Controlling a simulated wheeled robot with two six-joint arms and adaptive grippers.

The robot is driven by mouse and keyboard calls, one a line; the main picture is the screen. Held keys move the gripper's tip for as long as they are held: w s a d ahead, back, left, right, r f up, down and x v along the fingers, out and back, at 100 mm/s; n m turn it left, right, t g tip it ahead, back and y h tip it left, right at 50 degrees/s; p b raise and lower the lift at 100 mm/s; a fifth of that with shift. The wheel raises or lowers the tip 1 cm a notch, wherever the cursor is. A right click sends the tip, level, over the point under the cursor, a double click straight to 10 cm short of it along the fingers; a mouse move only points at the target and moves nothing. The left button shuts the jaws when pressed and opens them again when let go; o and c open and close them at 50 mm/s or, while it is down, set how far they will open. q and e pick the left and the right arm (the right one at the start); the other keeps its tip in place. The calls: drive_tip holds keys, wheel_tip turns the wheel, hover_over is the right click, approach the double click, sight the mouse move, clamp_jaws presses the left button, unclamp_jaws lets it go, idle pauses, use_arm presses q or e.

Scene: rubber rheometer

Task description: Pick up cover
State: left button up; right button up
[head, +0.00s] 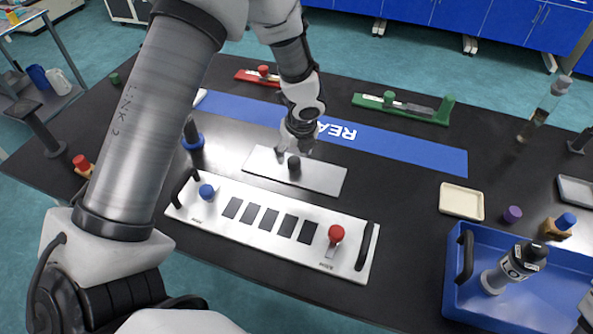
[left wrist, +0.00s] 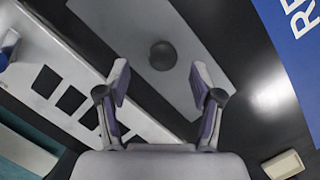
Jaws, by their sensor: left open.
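The cover is a flat grey metal plate (head: 318,178) with a round black knob (head: 294,163) on top. It lies on the black table behind the white panel in the head view. In the left wrist view the plate (left wrist: 190,40) runs past the fingers, and the knob (left wrist: 163,55) shows beyond the fingertips, roughly centred between them. My left gripper (head: 296,150) is above the plate near the knob, pointing down. Its fingers (left wrist: 160,85) are apart with nothing between them.
In front lies a white panel (head: 270,258) with black handles, dark slots, a blue knob (head: 206,191) and a red knob (head: 336,233). A blue tray (head: 520,308) holding a bottle (head: 514,268) stands right. A beige dish (head: 461,201) and green fixture (head: 405,107) stand apart.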

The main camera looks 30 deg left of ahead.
sight(294, 160)
use_arm(q)
drive_tip(key=x, duration=0.4)
drive_tip(key=shift+d, duration=0.15)
drive_tip(key=shift+w+f, duration=0.1)
drive_tip(key=shift+f, duration=0.35)
drive_tip(key=shift+w+f, duration=0.15)
clamp_jaws()
